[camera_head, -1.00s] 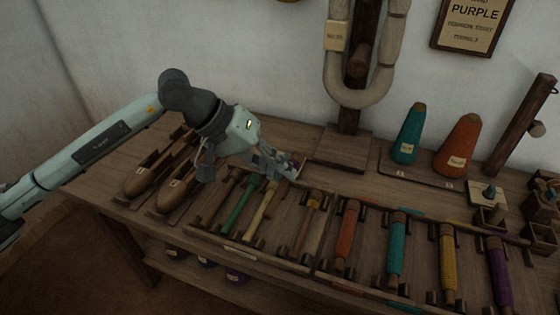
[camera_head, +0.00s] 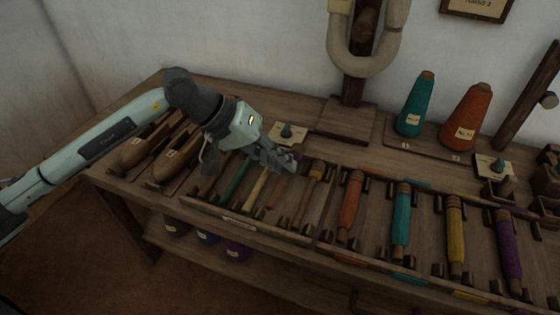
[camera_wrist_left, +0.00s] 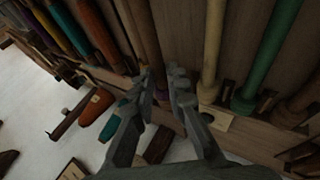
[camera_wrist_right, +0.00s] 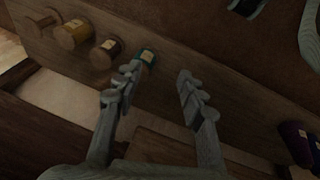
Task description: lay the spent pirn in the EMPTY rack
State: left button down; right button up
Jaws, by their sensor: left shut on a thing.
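My left gripper (camera_head: 288,162) is shut on the spent pirn (camera_head: 279,190), a thin brown bare stick. In the left wrist view the pirn (camera_wrist_left: 150,40) runs away between the fingers (camera_wrist_left: 163,78), with a purple patch near the grip. It lies over the left rack (camera_head: 228,212), between a pale yellow pirn (camera_head: 256,188) and a brown one with a yellow-orange end (camera_head: 309,190). I cannot tell whether it rests on its supports. A green pirn (camera_head: 236,180) lies farther left. My right gripper (camera_wrist_right: 160,78) is open and empty in its wrist view, outside the head view.
Full orange (camera_head: 351,203), teal (camera_head: 401,220), yellow (camera_head: 455,235) and purple (camera_head: 508,248) pirns fill the right rack. Wooden shuttles (camera_head: 150,147) lie at left. Teal (camera_head: 416,105) and orange (camera_head: 467,118) cones stand behind. A small labelled block (camera_head: 287,132) sits just behind my left gripper.

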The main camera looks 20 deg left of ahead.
pick_arm(q)
jog(key=shift+f+b, duration=0.8)
jog(key=shift+b, duration=0.1)
jog(key=shift+f+b, duration=0.25)
jog(key=shift+b, duration=0.2)
pick_arm(e)
notch_tip(320, 180, up, 7)
jog(key=t, duration=0.1)
jog(key=shift+s+a+f, duration=0.2)
jog(key=shift+s+a, duration=0.15)
pick_arm(q)
jog(key=c, duration=1.1)
grip_release()
